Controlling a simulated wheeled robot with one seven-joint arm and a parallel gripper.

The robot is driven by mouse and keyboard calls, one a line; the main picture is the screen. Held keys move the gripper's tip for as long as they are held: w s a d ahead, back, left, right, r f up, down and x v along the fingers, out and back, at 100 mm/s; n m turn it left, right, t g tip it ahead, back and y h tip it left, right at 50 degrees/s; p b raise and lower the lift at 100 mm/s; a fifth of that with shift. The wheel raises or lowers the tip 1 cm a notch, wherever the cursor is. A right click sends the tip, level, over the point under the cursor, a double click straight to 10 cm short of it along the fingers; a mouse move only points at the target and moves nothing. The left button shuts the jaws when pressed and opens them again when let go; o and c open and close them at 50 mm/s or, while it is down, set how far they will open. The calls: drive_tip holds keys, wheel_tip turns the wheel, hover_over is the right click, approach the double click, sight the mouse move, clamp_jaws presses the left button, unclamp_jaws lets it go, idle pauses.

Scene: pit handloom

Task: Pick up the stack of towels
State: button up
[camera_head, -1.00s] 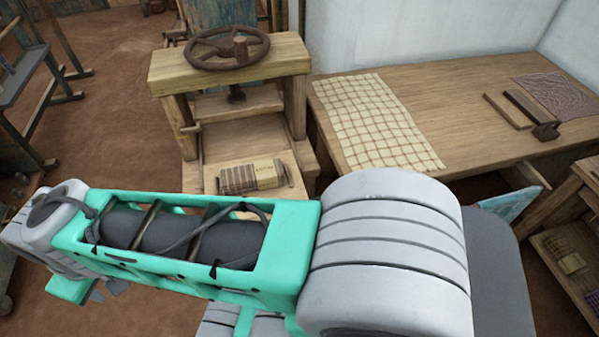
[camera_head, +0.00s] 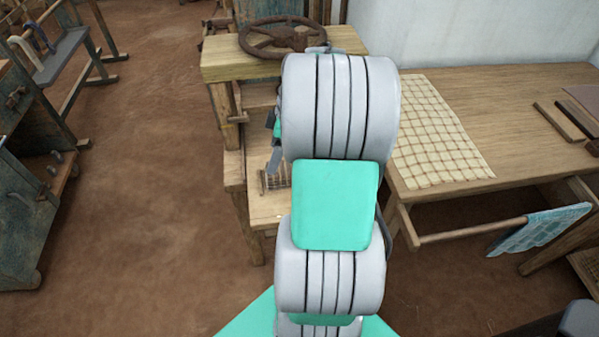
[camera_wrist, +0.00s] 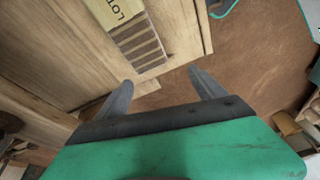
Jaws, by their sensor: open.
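The stack of towels (camera_wrist: 140,42), striped with a yellow paper band marked with letters, lies on the lower wooden board of the press at the top of the wrist view. In the head view only a striped corner of the stack (camera_head: 272,181) shows, the rest hidden behind my arm. My gripper (camera_wrist: 160,79) is open and empty. In the wrist view its fingers point toward the board's edge, with the stack beyond and slightly left of them. In the head view a bit of my gripper (camera_head: 275,155) shows near the stack.
The wooden press (camera_head: 220,73) carries a dark handwheel (camera_head: 285,35) on its top beam. A table (camera_head: 500,110) with a checked cloth (camera_head: 435,130) stands to the right. A blue cloth (camera_head: 545,228) hangs on a rail below it. The brown floor (camera_head: 150,180) at left is clear.

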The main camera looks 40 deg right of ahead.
drive_tip(key=shift+o, duration=1)
drive_tip(key=s+d+f+n, duration=0.1)
drive_tip(key=d, duration=0.1)
drive_tip(key=s+d+f, duration=0.1)
drive_tip(key=d+f, duration=0.1)
drive_tip(key=d, duration=0.1)
drive_tip(key=s+d+f+n+y, duration=0.1)
drive_tip(key=d, duration=0.1)
drive_tip(key=shift+d+f+n+t, duration=0.2)
drive_tip(key=shift+d+n+t, duration=0.1)
drive_tip(key=x, duration=0.7)
drive_tip(key=shift+s+d+f, duration=0.2)
drive_tip(key=shift+s+d, duration=0.05)
drive_tip(key=shift+d, duration=0.05)
drive_tip(key=shift+c, duration=0.5)
drive_tip(key=c, duration=1.5)
